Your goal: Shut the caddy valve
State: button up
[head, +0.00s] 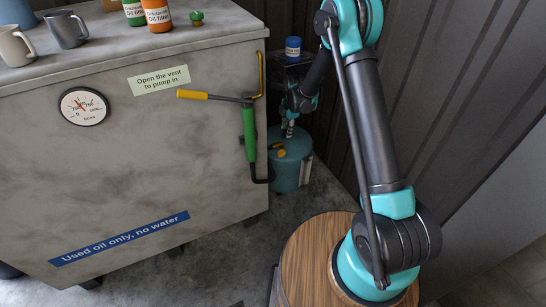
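The caddy appears to be the teal round container (287,172) on the floor, just right of the grey tank. A small yellow handle (277,152), likely its valve, shows on its top; its exact setting is too small to tell. My gripper (289,132) points down just above the caddy's top, close to the yellow handle. Whether it touches the handle cannot be told. Its fingers are small and dark here, so their opening is unclear. Part of the caddy's left side is hidden behind the pump parts.
The grey tank (150,170) fills the left, with a gauge (84,106) and a green pump (250,135) with a yellow-tipped lever (215,96) on its right side. Mugs and bottles stand on top. A blue-lidded jar (293,47) stands behind. Corrugated wall closes the right.

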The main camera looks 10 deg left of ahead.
aim_at(282, 151)
jog(key=f, duration=0.5)
jog(key=w+a+f, duration=0.1)
jog(key=f, duration=0.5)
jog(key=w+a+f, duration=0.1)
jog(key=f, duration=0.5)
jog(key=shift+w+f, duration=0.1)
grip_shut()
